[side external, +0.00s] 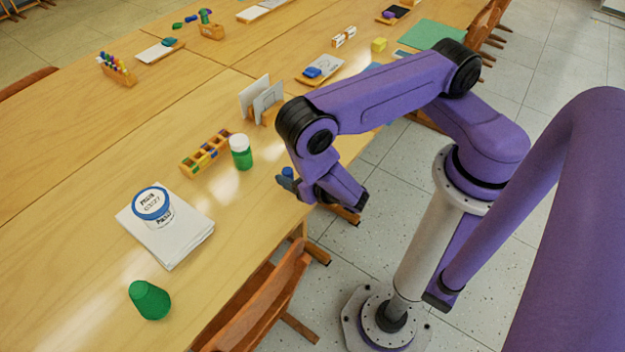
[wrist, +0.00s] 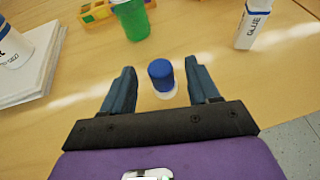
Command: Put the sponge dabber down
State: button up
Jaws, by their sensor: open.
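The sponge dabber (wrist: 161,76), blue on top with a white lower part, stands on the table between the two fingers of my gripper (wrist: 159,80) in the wrist view. My fingers are open, with a visible gap on each side of it. In the side external view only the blue part of the dabber (side external: 288,172) shows, near the table's right edge. My gripper (side external: 296,186) is low beside it there, and hides its lower part.
A green jar (side external: 240,152) and a paint-pan box (side external: 206,153) stand near my gripper. A tub (side external: 152,203) sits on a paper stack (side external: 188,240). A green cone (side external: 149,300) stands in front. A glue bottle (wrist: 253,26) is at right in the wrist view. Table between is clear.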

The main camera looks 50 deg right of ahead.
jog(key=v, duration=0.9)
jog(key=s+d+r+m+g+y, duration=0.1)
jog(key=s+d+r+m+g, duration=0.1)
jog(key=s+r+m+g, duration=0.4)
jog(key=s+d+r+m+g+y, duration=0.1)
jog(key=s+r+m+g, duration=0.5)
jog(key=r+m, duration=0.9)
notch_tip(320, 180, up, 3)
jog(key=shift+d+f+m+g+y, duration=0.1)
jog(key=shift+d+m+g+y, duration=0.2)
jog(key=shift+d+g, duration=0.25)
